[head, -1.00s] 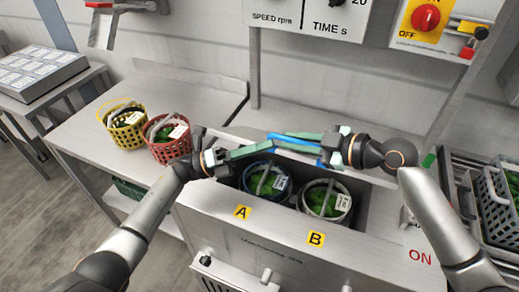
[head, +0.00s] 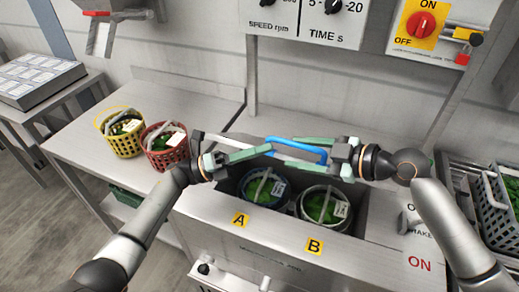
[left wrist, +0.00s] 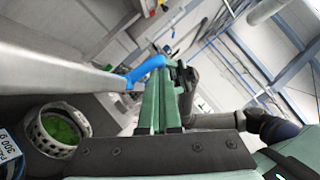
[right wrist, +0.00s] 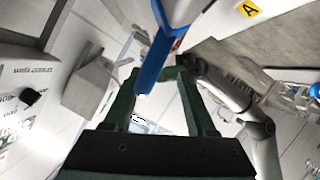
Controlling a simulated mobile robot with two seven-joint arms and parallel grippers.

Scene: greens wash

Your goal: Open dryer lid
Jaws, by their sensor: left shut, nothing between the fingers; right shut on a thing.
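The dryer is a steel box with its opening facing up and yellow labels A (head: 240,220) and B (head: 314,246) on its front. Its grey lid shows almost edge-on in the left wrist view (left wrist: 65,66), raised off the opening. The blue handle (head: 283,140) is on the lid. My right gripper (head: 292,160) is shut on this handle, which also lies between its green fingers in the right wrist view (right wrist: 150,72). My left gripper (head: 268,149) is shut and empty, its tips close to the handle's left part. I cannot tell whether they touch it.
Two baskets of greens, one dark blue (head: 265,188) and one pale (head: 327,206), sit inside the dryer. A yellow basket (head: 122,137) and a red basket (head: 166,151) stand on the left bench. Grey crates are at right, a control panel (head: 304,22) behind.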

